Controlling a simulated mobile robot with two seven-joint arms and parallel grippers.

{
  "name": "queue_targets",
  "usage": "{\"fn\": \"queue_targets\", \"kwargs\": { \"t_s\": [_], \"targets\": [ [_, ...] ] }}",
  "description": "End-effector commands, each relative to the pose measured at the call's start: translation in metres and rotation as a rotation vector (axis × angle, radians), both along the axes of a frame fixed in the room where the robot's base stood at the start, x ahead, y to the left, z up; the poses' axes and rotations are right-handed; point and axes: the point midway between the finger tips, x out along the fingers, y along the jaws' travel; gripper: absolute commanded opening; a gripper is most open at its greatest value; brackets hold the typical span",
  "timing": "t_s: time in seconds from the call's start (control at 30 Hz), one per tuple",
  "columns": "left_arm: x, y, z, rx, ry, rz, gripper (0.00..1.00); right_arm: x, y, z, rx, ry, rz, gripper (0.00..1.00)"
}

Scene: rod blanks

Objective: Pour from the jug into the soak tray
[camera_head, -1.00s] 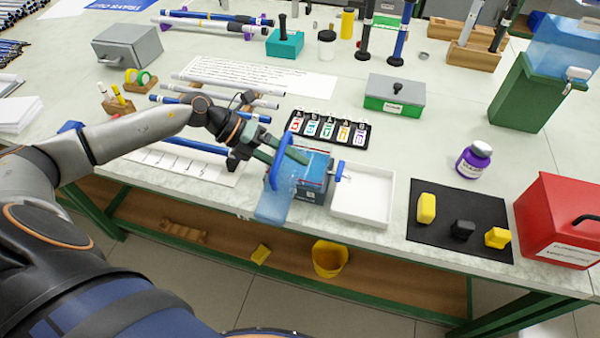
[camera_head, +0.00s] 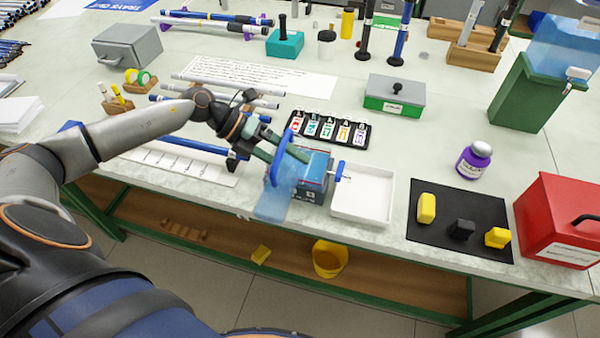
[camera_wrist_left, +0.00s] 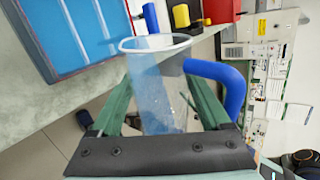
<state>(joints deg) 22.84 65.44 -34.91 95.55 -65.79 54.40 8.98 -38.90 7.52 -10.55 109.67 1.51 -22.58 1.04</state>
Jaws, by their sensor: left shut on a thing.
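My left gripper (camera_head: 288,155) is shut on the clear bluish jug (camera_head: 274,204), at the front edge of the bench. The jug has a blue handle (camera_head: 277,165) and leans to the right in the head view. In the left wrist view the jug (camera_wrist_left: 155,85) sits between the green fingers, with its white rim toward the top. The soak tray, apparently the grey box with a blue inside (camera_head: 313,167), is right beside the jug and partly hidden by it. It also shows in the left wrist view (camera_wrist_left: 75,35). No falling stream can be made out.
An empty white tray (camera_head: 362,211) lies right of the blue-filled box. A blue knob (camera_head: 340,171) sits between them. A black mat (camera_head: 440,242) with yellow and black blocks and a red box (camera_head: 560,220) are further right. A row of labelled cards (camera_head: 330,128) stands behind.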

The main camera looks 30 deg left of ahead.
Motion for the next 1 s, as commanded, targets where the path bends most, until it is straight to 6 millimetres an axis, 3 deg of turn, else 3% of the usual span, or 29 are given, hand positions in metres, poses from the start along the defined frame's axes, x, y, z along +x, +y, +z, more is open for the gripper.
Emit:
{"fn": "queue_targets", "kwargs": {
  "t_s": [1.0],
  "targets": [
    [0.0025,0.0005,0.0041,-0.015,0.057,0.0,0.0,0.0001,0.0,0.0001,0.0,0.0,0.0,0.85]
  ]
}}
